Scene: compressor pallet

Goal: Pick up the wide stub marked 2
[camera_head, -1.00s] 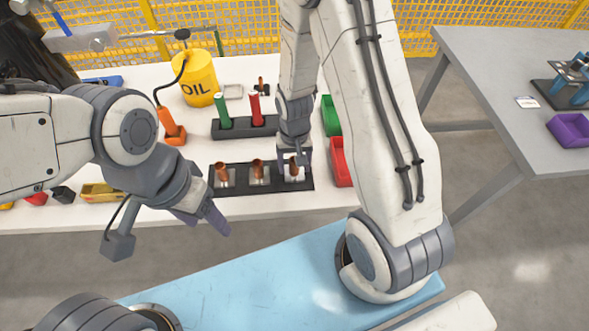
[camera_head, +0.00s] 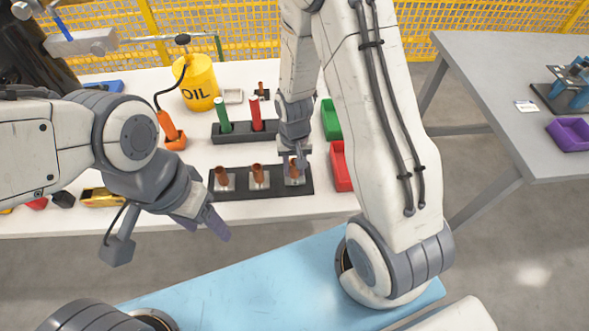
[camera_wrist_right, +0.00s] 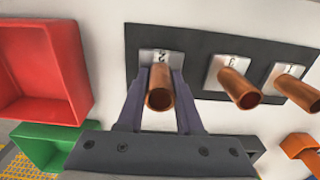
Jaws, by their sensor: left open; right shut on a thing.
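The wide stub marked 2 (camera_wrist_right: 160,88) is a copper tube standing in the black rack, beside a metal plate with the number 2 on it. It also shows at the right end of the rack in the head view (camera_head: 294,166). My right gripper (camera_wrist_right: 160,85) is shut on this stub, one finger on each side, and the stub is still at its plate. It also shows over the rack's right end in the head view (camera_head: 301,160). My left gripper (camera_head: 205,228) is open and empty in front of the table's front edge.
The black rack (camera_head: 240,191) holds two more copper stubs, marked 3 (camera_wrist_right: 238,88) and 1 (camera_wrist_right: 297,95). A red bin (camera_head: 340,165) and green bin (camera_head: 329,118) stand right of it. A holder with a green (camera_head: 222,115) and red tube (camera_head: 256,112) stands behind, near the oil can (camera_head: 199,84).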

